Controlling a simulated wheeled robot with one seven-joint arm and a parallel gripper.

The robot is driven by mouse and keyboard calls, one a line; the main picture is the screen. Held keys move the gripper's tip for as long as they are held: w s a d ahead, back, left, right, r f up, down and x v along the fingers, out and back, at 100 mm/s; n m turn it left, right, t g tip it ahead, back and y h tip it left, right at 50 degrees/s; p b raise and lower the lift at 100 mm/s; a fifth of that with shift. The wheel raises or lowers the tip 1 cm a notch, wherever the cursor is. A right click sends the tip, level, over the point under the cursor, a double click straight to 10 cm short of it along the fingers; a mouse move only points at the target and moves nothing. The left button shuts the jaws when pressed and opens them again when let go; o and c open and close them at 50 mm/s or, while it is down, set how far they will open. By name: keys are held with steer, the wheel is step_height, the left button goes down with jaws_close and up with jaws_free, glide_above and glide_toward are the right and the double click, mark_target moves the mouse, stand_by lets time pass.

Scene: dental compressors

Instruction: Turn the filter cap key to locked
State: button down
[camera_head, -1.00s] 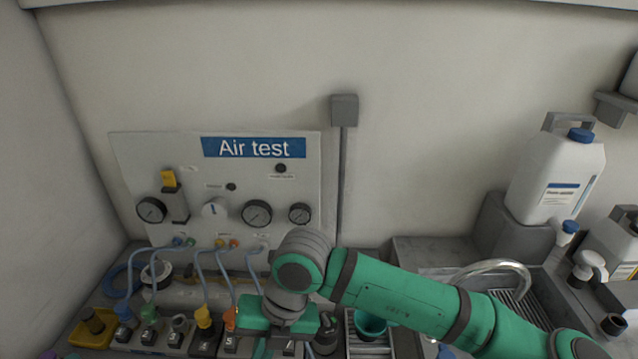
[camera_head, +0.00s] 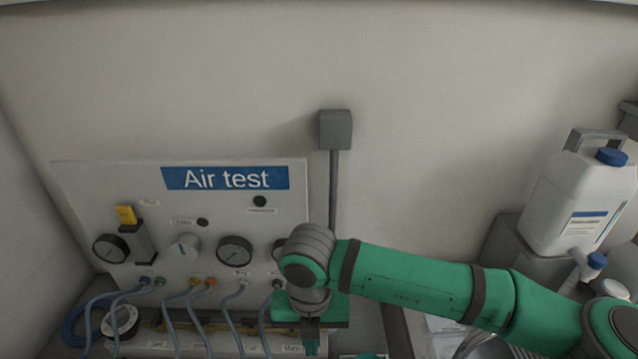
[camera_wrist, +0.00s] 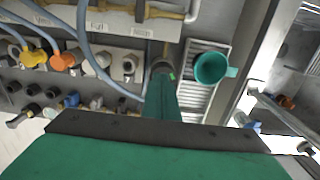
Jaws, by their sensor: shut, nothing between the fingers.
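My gripper (camera_head: 311,347) points down in front of the right end of the test panel, at the bottom edge of the head view. In the wrist view its green fingers (camera_wrist: 163,84) are together and empty. Their tips overlap or stand just short of a dark round fitting (camera_wrist: 161,68), mostly hidden behind them. I cannot tell whether they touch it. No part is clearly marked as the filter cap key, and no locked mark is readable. The "Air test" panel (camera_head: 90,190) carries a yellow-topped dark unit (camera_head: 126,216) and a white knob (camera_head: 184,247).
A green cup (camera_wrist: 210,68) stands on a slotted tray (camera_wrist: 197,104) right of my fingers. Blue hoses (camera_head: 170,325) run down from the panel. Orange and grey fittings (camera_wrist: 62,62) lie left. A white jug (camera_head: 578,205) stands at the far right by the sink.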

steer(key=f, duration=0.4)
steer(key=shift+s+a, duration=0.1)
steer(key=shift+s, duration=0.25)
steer(key=shift+w+f, duration=0.1)
steer(key=shift+f, duration=0.75)
steer(key=shift+s, duration=0.2)
steer(key=shift+w+d, duration=0.1)
steer(key=shift+d, duration=1.2)
